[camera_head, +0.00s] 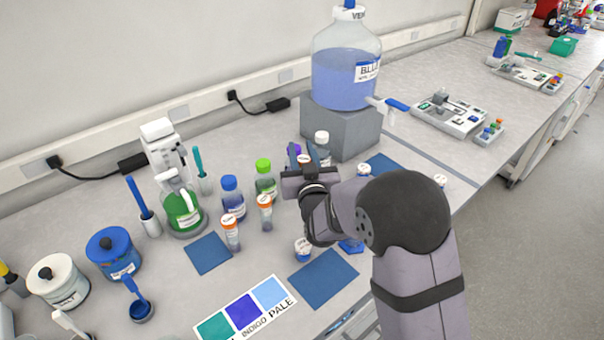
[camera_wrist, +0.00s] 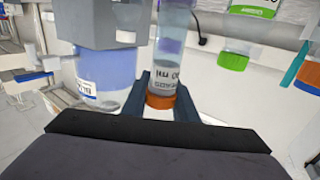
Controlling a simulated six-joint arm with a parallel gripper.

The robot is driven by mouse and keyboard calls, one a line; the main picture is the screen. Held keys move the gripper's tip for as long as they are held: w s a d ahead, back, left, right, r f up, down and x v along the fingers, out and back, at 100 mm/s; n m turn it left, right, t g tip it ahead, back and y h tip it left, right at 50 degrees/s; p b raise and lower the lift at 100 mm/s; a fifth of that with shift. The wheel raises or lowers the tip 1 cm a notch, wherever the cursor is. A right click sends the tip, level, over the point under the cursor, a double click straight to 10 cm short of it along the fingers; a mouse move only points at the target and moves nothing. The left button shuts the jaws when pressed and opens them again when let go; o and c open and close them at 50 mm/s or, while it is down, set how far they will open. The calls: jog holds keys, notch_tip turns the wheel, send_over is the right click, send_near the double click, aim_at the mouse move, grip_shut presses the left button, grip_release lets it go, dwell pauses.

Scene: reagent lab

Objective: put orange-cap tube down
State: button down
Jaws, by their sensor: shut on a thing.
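An orange-cap tube (camera_wrist: 175,50) stands between my gripper's fingers in the wrist view, its orange cap (camera_wrist: 160,101) close to the palm; that view looks upside down. My gripper (camera_wrist: 163,88) is shut on this tube. In the head view my gripper (camera_head: 303,168) is at the middle of the bench, in front of the grey block, and only a bit of the held tube's cap shows. Its lower end is hidden, so I cannot tell whether it touches the bench. Two other orange-cap tubes (camera_head: 230,230) (camera_head: 265,211) stand upright to the left.
A big blue bottle (camera_head: 345,75) stands on a grey block (camera_head: 345,128) behind my gripper. A green-cap bottle (camera_head: 265,180) and a blue-cap bottle (camera_head: 233,200) stand left. A colour card (camera_head: 245,311) lies near the front edge.

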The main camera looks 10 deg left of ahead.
notch_tip(320, 180, down, 6)
jog(key=p, duration=0.1)
dwell(0.6)
jog(key=shift+f, duration=0.15)
jog(key=c, duration=1.4)
grip_release()
jog(key=shift+r, duration=0.2)
jog(key=b+v, duration=0.3)
jog(key=v, duration=0.9)
